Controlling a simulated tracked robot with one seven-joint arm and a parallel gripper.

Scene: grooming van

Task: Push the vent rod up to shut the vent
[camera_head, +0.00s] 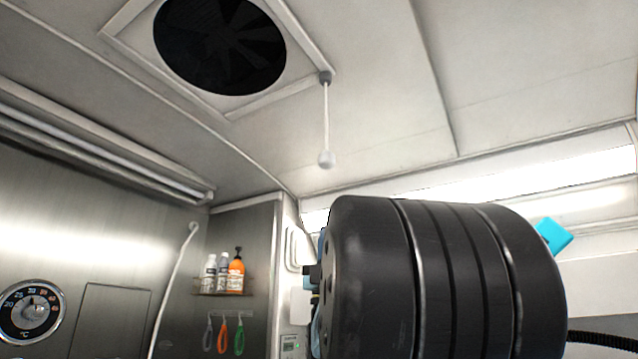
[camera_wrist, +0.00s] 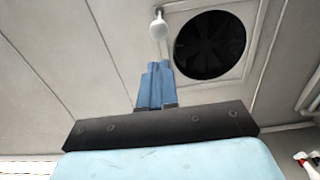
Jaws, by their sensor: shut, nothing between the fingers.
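The vent (camera_head: 219,45) is a dark round fan opening in a pale square frame on the ceiling. The vent rod (camera_head: 326,125) is thin and white, hangs down from a grey mount at the frame's corner, and ends in a white knob (camera_head: 326,159). In the wrist view the knob (camera_wrist: 158,28) lies just beyond the blue fingertips of my gripper (camera_wrist: 157,68), with the vent (camera_wrist: 209,45) to its right. The fingers are together with nothing between them. I cannot tell how far the knob is from them. In the head view my dark arm hides the fingers.
A shelf of bottles (camera_head: 222,274) hangs on the back wall, with coloured loops (camera_head: 223,335) below it. A temperature dial (camera_head: 31,311) is on the left wall. A long lamp (camera_head: 110,150) runs along the upper left. The space around the rod looks clear.

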